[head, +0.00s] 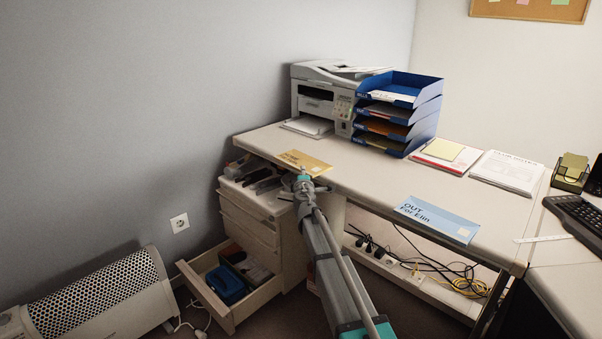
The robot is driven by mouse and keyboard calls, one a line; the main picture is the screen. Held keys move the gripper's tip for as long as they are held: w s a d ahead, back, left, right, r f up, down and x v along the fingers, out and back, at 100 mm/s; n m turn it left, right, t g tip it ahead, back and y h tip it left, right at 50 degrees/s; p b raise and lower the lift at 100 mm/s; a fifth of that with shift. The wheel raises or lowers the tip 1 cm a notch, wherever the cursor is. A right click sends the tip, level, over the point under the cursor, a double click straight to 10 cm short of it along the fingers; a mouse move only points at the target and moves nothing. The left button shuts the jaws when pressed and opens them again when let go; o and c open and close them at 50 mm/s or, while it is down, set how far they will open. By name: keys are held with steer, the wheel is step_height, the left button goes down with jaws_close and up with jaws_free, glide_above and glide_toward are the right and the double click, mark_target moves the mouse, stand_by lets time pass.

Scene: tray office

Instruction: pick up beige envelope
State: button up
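The beige envelope (306,161) is at the left front edge of the desk (375,178), its near edge by the desk's rim. It looks flat, with a small pale patch near its right end. My gripper (303,180) is just in front of the envelope's near edge, at the end of my arm. The fingers are small and partly hidden by the arm, so I cannot tell whether they are open or shut, or whether they touch the envelope.
A printer (322,92) and blue letter trays (402,110) stand behind. A blue envelope (438,219) lies at the front right, with papers (507,172) behind it. Below left are a drawer unit (250,220) with an open lower drawer (207,292) and a heater (95,300).

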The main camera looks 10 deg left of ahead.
steer(key=shift+w+a, duration=0.1)
steer(key=shift+w, duration=0.75)
steer(key=shift+c, duration=0.2)
jaws_close()
step_height(320, 180, up, 3)
steer(key=p, duration=0.2)
steer(key=shift+f+p, duration=0.2)
steer(key=shift+p, duration=0.1)
